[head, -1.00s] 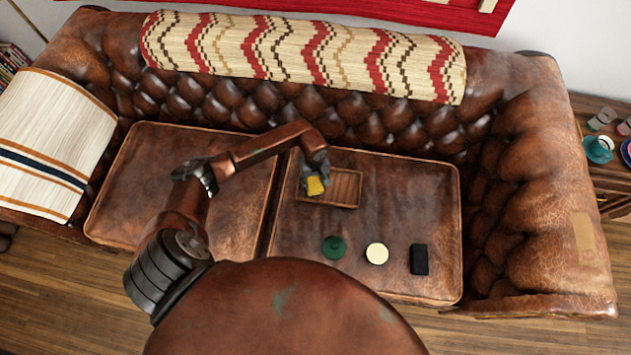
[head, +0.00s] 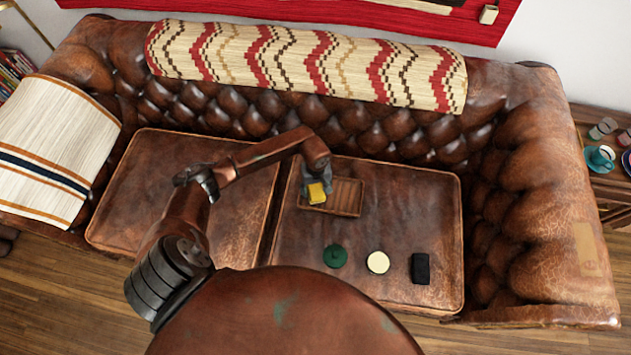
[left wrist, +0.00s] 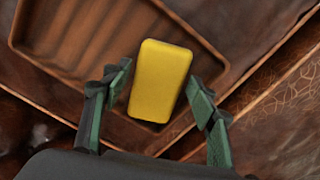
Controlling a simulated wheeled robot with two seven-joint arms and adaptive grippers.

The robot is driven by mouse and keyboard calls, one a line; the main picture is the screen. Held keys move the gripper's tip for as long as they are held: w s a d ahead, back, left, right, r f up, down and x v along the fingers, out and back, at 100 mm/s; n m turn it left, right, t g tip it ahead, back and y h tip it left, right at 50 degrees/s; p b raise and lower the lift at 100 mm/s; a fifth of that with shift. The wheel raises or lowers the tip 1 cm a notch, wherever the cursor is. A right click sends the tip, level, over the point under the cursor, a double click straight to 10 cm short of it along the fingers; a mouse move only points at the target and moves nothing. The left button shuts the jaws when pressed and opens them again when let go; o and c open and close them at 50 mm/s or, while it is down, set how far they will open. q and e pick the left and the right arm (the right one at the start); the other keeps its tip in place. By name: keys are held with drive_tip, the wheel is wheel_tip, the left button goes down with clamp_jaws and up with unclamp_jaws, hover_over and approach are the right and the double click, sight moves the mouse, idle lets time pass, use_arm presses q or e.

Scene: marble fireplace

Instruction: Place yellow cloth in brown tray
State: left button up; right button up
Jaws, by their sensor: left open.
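The yellow cloth (head: 317,194) looks like a small rounded yellow block. In the left wrist view the cloth (left wrist: 161,82) is within the outline of a corner of the brown tray (left wrist: 60,68). The tray (head: 349,194) lies on the right seat cushion of the sofa. My left gripper (head: 315,184) is over the tray's left part. In the left wrist view the left gripper (left wrist: 158,76) is open, with one finger on each side of the cloth and small gaps. The cloth's underside is hidden, so its contact with the tray floor cannot be told. My right gripper is not visible.
In front of the tray on the cushion are a green round object (head: 335,256), a cream disc (head: 378,262) and a black block (head: 420,268). The quilted sofa backrest (head: 350,130) rises behind. The left cushion (head: 150,190) is clear. A side table with cups stands at right.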

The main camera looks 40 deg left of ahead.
sight(316, 191)
use_arm(q)
wheel_tip(316, 191, up, 11)
drive_tip(key=p, duration=0.2)
drive_tip(key=shift+r+p, duration=0.15)
drive_tip(key=shift+p, duration=0.2)
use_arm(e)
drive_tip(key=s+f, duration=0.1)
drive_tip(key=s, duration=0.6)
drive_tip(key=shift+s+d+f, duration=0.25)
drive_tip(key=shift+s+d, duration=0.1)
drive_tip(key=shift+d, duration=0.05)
